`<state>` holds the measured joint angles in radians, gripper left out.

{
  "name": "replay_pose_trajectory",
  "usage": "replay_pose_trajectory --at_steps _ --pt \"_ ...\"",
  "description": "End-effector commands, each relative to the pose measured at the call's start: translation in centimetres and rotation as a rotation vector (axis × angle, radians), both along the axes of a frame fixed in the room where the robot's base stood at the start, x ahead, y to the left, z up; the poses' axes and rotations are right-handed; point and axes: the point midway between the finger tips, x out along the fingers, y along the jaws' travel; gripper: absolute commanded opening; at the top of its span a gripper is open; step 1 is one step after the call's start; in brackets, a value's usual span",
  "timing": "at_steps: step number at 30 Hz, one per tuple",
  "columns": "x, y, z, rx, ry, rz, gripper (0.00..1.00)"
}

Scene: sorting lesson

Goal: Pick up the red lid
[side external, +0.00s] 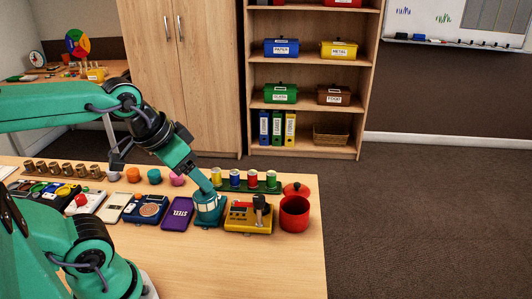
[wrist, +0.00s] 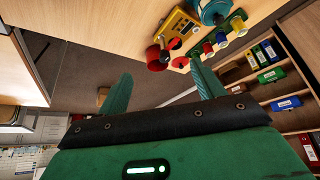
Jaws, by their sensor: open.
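The red lid (side external: 296,190) is a domed disc with a small knob. It lies on the table just behind the red pot (side external: 294,214), near the table's right end. In the wrist view, the lid (wrist: 180,62) shows small, beside the pot (wrist: 153,55). My gripper (side external: 204,182) is above the table, left of the lid and well apart from it. In the wrist view, my gripper (wrist: 162,68) has its two green fingers spread wide with nothing between them.
A yellow device (side external: 250,216) stands left of the pot. A teal object (side external: 208,208) stands close under my gripper. Several coloured cans (side external: 252,179) stand in a row left of the lid. A purple box (side external: 178,213) lies farther left. The table's front right is clear.

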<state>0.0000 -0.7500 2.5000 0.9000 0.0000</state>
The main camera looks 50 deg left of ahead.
Motion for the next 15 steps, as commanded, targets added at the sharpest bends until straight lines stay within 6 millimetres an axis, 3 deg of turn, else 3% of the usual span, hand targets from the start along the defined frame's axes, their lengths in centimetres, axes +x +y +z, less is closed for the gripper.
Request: replay_pose_trajectory --at_steps 2,15 --pt "0.00 0.00 0.00 0.000 0.000 0.000 0.82" --pt "0.49 0.03 0.30 0.003 0.006 -0.004 0.82"
